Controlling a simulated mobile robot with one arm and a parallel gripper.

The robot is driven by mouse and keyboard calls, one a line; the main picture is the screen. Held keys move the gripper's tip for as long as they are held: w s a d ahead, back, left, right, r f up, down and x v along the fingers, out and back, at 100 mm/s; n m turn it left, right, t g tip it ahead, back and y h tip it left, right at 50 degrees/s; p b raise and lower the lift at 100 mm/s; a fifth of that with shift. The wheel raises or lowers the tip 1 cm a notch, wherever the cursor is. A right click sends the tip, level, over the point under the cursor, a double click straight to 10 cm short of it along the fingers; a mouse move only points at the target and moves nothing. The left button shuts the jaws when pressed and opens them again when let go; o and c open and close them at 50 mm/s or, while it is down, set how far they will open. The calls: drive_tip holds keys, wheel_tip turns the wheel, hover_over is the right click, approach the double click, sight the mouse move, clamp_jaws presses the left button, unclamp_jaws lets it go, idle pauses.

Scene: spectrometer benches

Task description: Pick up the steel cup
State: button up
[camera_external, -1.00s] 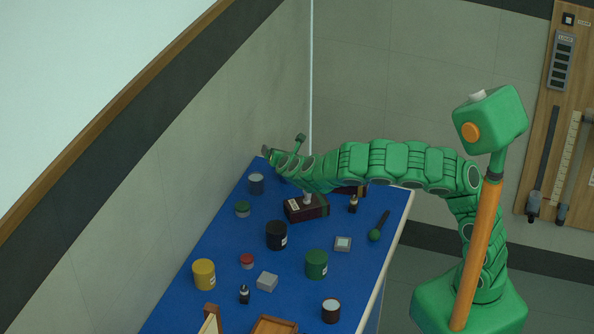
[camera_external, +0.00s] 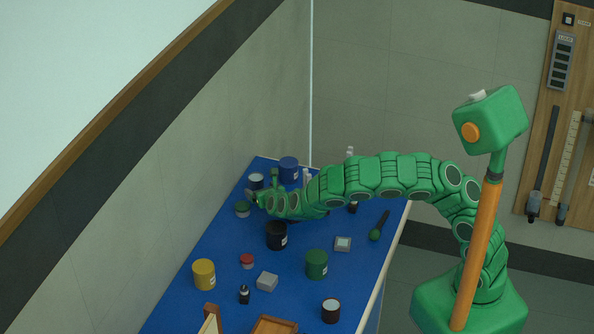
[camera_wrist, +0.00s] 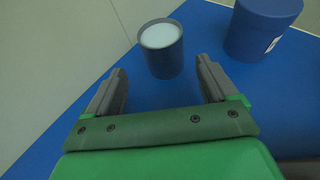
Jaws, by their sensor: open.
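The steel cup (camera_external: 256,183) is a small grey cup with a pale top, standing upright near the far left corner of the blue bench. In the wrist view the cup (camera_wrist: 161,58) stands just ahead, between the lines of the two fingers. My gripper (camera_wrist: 161,67) is open and empty, with one finger to each side of the view. In the external view my gripper (camera_external: 252,194) is low over the bench, just on the near side of the cup. The cup's lower front is partly hidden there. I cannot tell whether a finger touches it.
A blue jar (camera_external: 289,169) stands right of the cup. The wall (camera_external: 210,150) runs along the bench's left side. Bare blue surface (camera_external: 222,240) lies nearer.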

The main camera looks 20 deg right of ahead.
sight(259, 187)
drive_tip(key=shift+x, duration=0.75)
drive_tip(key=shift+d+x, duration=0.15)
drive_tip(key=shift+x, duration=0.7)
drive_tip(key=shift+d+x, duration=0.15)
drive_tip(key=shift+x, duration=1.65)
drive_tip(key=shift+f, duration=0.1)
drive_tip(key=c, duration=1.2)
